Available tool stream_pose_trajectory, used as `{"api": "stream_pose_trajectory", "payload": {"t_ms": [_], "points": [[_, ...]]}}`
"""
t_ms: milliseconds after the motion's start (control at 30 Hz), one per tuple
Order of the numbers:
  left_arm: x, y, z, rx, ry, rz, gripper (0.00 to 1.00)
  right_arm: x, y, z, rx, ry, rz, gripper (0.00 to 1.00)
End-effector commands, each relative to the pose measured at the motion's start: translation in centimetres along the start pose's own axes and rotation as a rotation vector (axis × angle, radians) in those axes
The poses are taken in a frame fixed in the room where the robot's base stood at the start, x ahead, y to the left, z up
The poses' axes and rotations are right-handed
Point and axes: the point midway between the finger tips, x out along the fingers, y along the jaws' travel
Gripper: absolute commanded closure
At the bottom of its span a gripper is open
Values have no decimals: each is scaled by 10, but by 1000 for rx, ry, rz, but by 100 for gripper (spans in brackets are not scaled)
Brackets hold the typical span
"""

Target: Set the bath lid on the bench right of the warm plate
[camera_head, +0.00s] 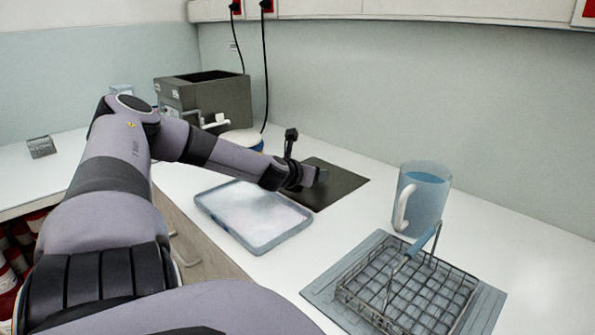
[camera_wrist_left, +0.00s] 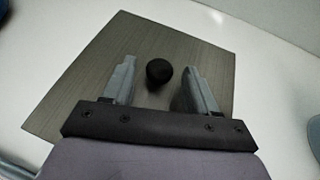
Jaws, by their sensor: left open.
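The bath lid is a flat, dark, square plate (camera_head: 343,184) lying on the white bench near the back wall. In the left wrist view the lid (camera_wrist_left: 80,80) has a round black knob (camera_wrist_left: 159,72). My left gripper (camera_head: 307,177) is over the lid, partly hiding it in the head view. In the wrist view its open fingers (camera_wrist_left: 159,67) stand either side of the knob, with a gap on each side. The dark grey bath (camera_head: 215,95) stands at the back with its top open. I cannot tell for sure which thing is the warm plate. My right gripper is not in view.
A shallow tray with pale contents (camera_head: 250,215) lies in front of the lid. A blue mug (camera_head: 425,195) stands right of it. A wire basket (camera_head: 410,285) with a blue handle sits on a grey slab (camera_head: 327,287) at front right. A blue-rimmed round thing (camera_head: 245,138) is partly hidden beside the bath.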

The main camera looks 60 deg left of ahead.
Motion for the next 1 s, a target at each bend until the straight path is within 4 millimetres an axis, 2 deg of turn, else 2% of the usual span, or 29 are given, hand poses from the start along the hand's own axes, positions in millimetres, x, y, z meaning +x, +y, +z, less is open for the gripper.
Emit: {"api": "stream_pose_trajectory", "payload": {"t_ms": [33,367,800,1000], "points": [[-4,0,5,-1,-2,-1,42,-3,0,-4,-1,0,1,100],[-28,-1,6,-2,-3,-2,42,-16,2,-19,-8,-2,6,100],[-91,0,2,-1,-2,-1,42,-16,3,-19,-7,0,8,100],[-110,0,1,-2,-2,-1,42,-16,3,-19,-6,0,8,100]]}}
